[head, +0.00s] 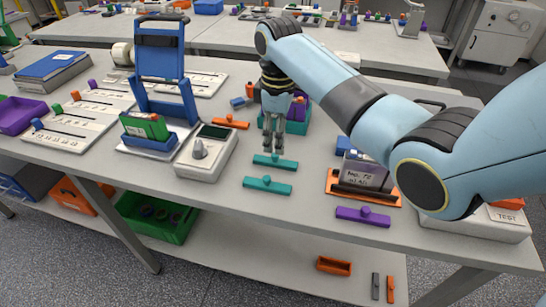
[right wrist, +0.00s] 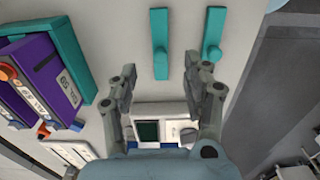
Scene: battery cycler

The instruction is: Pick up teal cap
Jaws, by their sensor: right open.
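Two teal caps, each a flat bar with a small knob, lie on the bench. The farther teal cap (head: 274,162) is just in front of my right gripper (head: 272,148), and the nearer teal cap (head: 267,186) lies closer to the bench's front edge. In the right wrist view, the farther cap (right wrist: 159,42) is beyond and between the fingertips, and the nearer cap (right wrist: 212,35) is beyond the right finger. My right gripper (right wrist: 167,72) is open and empty, pointing down, apart from both caps. My left gripper is out of view.
A teal tray with purple blocks (right wrist: 45,80) stands behind my gripper. A grey meter (head: 206,152) is left of the caps. An orange cap (head: 230,122), a purple cap (head: 362,216) and an orange-based holder (head: 335,189) are nearby. Bare bench surrounds the nearer teal cap.

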